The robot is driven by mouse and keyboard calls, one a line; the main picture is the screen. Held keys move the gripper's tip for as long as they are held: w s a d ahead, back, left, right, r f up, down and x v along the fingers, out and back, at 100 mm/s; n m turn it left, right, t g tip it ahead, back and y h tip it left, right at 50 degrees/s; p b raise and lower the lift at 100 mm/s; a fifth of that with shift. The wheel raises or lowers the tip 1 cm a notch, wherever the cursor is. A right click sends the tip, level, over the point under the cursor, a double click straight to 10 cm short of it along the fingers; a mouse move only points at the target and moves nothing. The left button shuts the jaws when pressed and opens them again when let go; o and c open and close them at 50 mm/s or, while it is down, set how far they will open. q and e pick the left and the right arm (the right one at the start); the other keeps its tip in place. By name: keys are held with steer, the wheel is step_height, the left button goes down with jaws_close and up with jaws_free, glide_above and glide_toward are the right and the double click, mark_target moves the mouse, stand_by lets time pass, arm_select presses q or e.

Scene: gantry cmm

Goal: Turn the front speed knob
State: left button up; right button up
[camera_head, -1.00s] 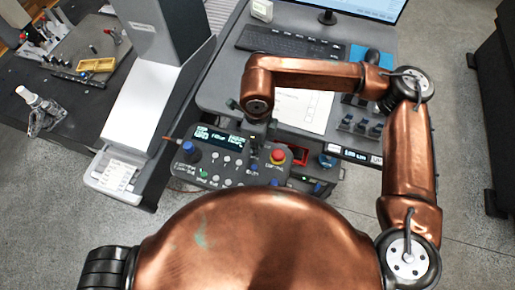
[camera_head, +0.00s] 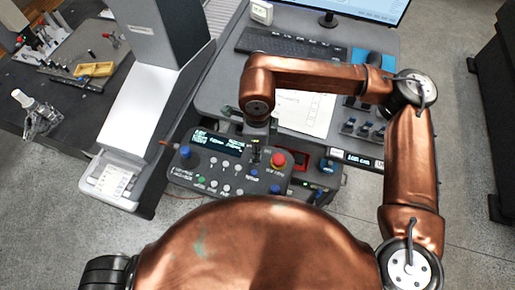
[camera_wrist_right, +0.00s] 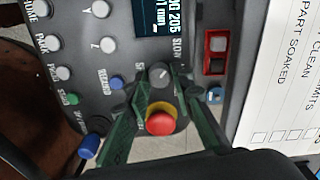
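The control panel (camera_head: 232,168) stands in front of me, with a display, several buttons and a red stop button (camera_head: 277,160). In the right wrist view a round grey knob (camera_wrist_right: 160,74) sits by the "SLOW" lettering, above the red stop button (camera_wrist_right: 160,123). My right gripper (camera_wrist_right: 160,72) points down at the panel, its two green fingers apart on either side of the grey knob. I cannot tell whether they touch it. In the head view my right gripper (camera_head: 256,140) is over the panel, mostly hidden under the wrist. My left gripper is out of view.
A desk with a keyboard (camera_head: 290,46), a white sheet (camera_head: 304,112) and a monitor (camera_head: 355,8) lies behind the panel. A grey column machine (camera_head: 155,75) stands left. A blue-capped stick (camera_wrist_right: 90,146) rises close to the left finger.

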steer(key=o, duration=0.3)
steer(key=shift+o, duration=0.2)
steer(key=shift+r, duration=0.1)
step_height(320, 180, up, 12)
stand_by(0.7)
